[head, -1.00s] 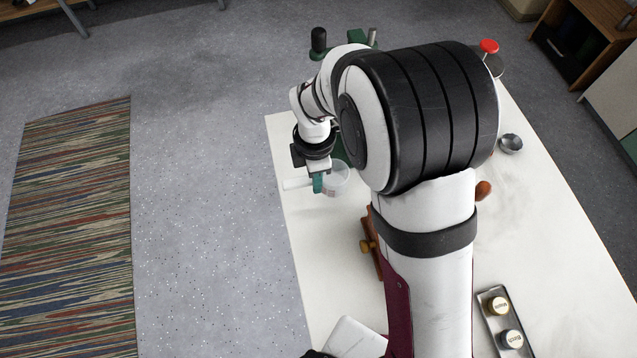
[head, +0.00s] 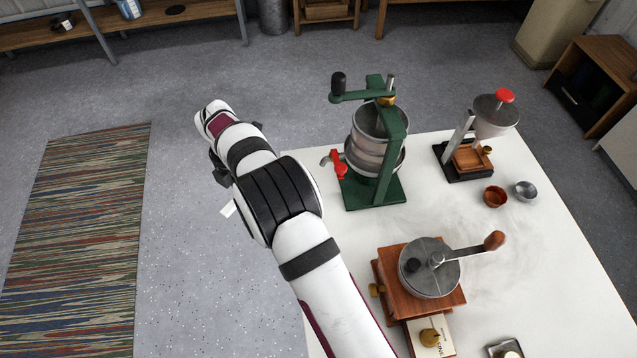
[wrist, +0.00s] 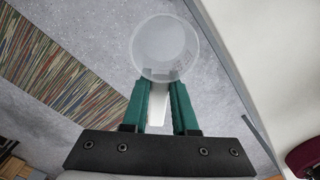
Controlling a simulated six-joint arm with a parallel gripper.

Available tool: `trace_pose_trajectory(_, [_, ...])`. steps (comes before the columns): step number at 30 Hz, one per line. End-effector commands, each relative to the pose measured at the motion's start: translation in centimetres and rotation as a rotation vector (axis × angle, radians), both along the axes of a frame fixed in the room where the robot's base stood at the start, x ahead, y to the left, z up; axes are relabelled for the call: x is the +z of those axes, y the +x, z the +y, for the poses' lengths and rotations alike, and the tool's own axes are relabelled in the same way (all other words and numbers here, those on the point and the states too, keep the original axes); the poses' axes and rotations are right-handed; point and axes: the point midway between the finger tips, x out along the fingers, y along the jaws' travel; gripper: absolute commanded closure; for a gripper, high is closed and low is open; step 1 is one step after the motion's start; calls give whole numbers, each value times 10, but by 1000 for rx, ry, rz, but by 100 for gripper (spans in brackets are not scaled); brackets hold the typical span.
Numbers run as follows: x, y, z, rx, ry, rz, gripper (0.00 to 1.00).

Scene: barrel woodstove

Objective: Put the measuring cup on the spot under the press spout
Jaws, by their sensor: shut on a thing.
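The clear measuring cup (wrist: 165,47) is in my gripper (wrist: 160,88), whose green fingers are shut on the cup's pale handle (wrist: 158,108) in the wrist view. Grey floor shows beneath the cup. In the head view my arm reaches left past the table edge; the fingers and cup bowl are hidden behind it, and only a small white piece, likely the handle, shows. The green press (head: 385,150) stands on the far left part of the table, right of my gripper. Its red-handled spout (head: 338,165) points left. I cannot make out a marked spot beneath it.
On the white table (head: 540,260) stand a wooden hand grinder (head: 430,270), a second grinder with a red knob (head: 493,115), a brown cup (head: 495,196) and a metal bowl (head: 525,190). A striped rug (head: 85,240) lies on open floor at left.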

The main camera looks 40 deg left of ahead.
Motion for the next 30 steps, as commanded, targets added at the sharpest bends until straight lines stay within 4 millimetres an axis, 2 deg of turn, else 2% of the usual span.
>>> trace_pose_trajectory(3, [1,27,-26,-6,-1,0,100])
trace_pose_trajectory(12, [1,75,-75,-6,1,-1,100])
trace_pose_trajectory(17, [1,86,-85,-5,1,-1,100])
trace_pose_trajectory(23, [1,112,-111,-8,2,-1,100])
trace_pose_trajectory(25, [-5,111,-111,-4,2,0,100])
trace_pose_trajectory(30, [-5,111,-110,-4,3,-1,100])
